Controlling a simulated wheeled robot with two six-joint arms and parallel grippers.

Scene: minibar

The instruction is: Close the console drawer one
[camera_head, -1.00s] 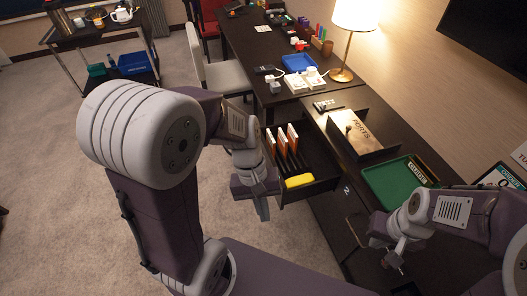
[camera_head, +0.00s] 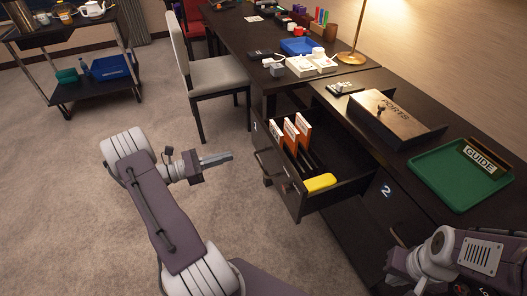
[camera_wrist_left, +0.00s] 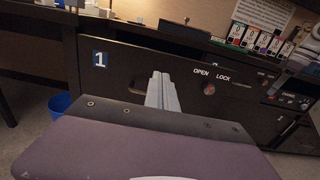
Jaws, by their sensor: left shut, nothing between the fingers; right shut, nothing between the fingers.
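The console drawer one (camera_head: 313,203) is pulled open from the dark console, with orange-and-white upright items (camera_head: 290,134) and a yellow item (camera_head: 320,182) inside. Its front also shows in the left wrist view with a "1" label (camera_wrist_left: 100,59) and an OPEN/LOCK knob (camera_wrist_left: 209,89). My left gripper (camera_head: 230,157) is shut and empty, in the air to the left of the drawer front, apart from it. In the left wrist view its fingers (camera_wrist_left: 162,78) point toward the front. My right gripper is at the lower right by the console, its fingers mostly hidden.
A drawer front labelled 2 (camera_head: 385,191) is to the right. On the console are a wooden box (camera_head: 400,115) and a green tray (camera_head: 435,190). A grey chair (camera_head: 218,80) stands behind the open drawer. Carpet left of the drawer is clear.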

